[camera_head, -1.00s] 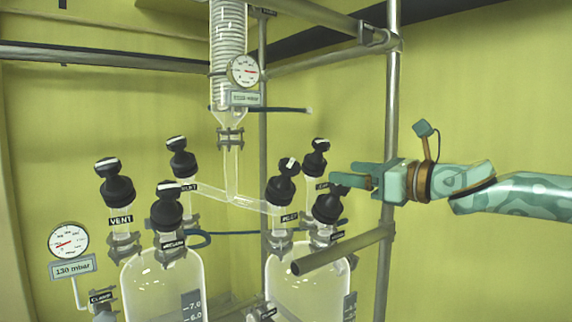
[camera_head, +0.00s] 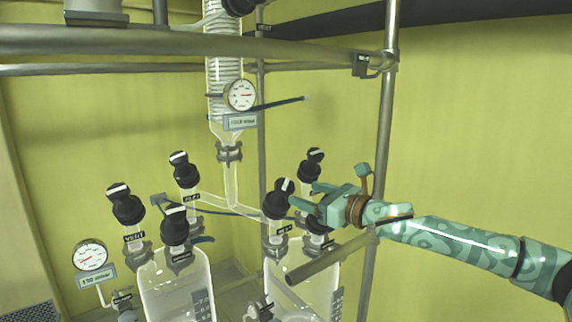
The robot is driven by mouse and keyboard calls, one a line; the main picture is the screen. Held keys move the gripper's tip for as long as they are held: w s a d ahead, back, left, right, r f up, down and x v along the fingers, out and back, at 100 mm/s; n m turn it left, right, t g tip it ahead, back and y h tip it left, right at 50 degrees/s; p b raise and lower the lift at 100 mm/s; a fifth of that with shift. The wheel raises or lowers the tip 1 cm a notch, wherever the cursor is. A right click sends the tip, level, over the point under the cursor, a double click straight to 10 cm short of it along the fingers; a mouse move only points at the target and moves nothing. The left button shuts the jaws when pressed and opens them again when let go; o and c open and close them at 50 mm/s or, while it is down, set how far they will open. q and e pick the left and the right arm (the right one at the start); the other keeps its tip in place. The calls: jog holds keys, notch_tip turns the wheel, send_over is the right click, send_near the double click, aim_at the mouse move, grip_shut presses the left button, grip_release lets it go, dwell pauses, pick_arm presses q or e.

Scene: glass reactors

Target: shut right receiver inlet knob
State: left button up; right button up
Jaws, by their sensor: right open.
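The right receiver (camera_head: 300,288) is a clear glass vessel at lower centre with several black knobs on its necks. Its inlet knob (camera_head: 277,200) is the left one of these, with a white mark on its slanted top. My right gripper (camera_head: 304,194) is green, open and empty, reaching in from the right. Its fingertips are just right of the inlet knob; I cannot tell whether they touch it. A rear knob (camera_head: 309,168) stands behind the upper finger. A front knob (camera_head: 320,221) is partly hidden below the gripper. My left gripper is out of view.
A metal rod (camera_head: 325,262) slants in front of the right receiver. An upright post (camera_head: 384,125) stands behind my right arm. The left receiver (camera_head: 175,285) has similar knobs. A glass column with a gauge (camera_head: 240,95) hangs above.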

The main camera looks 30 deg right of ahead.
aim_at(290, 186)
jog(key=p+x, duration=0.5)
jog(key=x, duration=0.2)
jog(key=shift+w+r, duration=0.1)
jog(key=shift+w, duration=0.1)
jog(key=shift+w+a, duration=0.2)
jog(key=shift+w, duration=0.25)
jog(key=c, duration=1)
